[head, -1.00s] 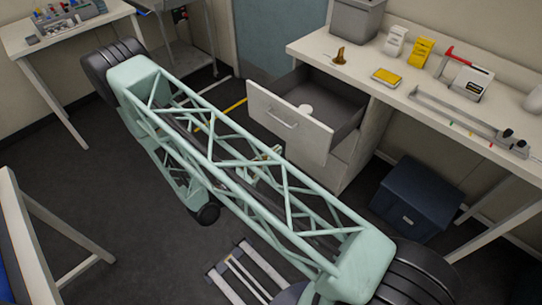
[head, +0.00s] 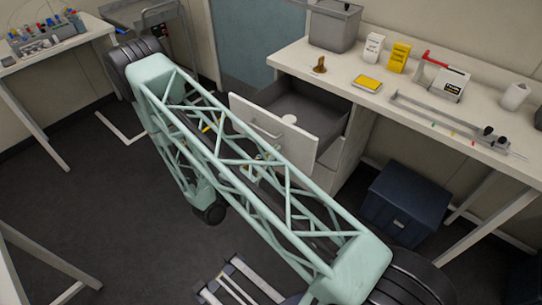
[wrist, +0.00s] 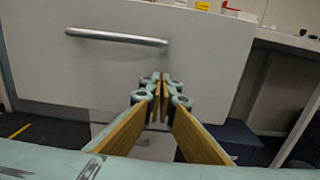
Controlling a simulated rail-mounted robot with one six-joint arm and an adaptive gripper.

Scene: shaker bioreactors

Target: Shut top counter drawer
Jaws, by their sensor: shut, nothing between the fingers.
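The top counter drawer (head: 298,150) stands pulled out, with its grey inside showing and a white round item (head: 290,119) in it. Its white front carries a bar handle (head: 266,130). In the wrist view the drawer front (wrist: 100,75) fills the upper part, with the handle (wrist: 115,37) to the upper left. My gripper (wrist: 160,78) is shut and empty, its fingertips pointing at the drawer front below and right of the handle. Whether they touch it I cannot tell. In the head view my arm's lattice links hide most of the gripper and part of the drawer front.
The counter (head: 400,104) above holds a grey bin (head: 334,28), a yellow box (head: 398,57) and other small items. A dark blue box (head: 408,203) stands on the floor under the counter. A side table (head: 60,58) is at the upper left. Open floor lies left of my arm.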

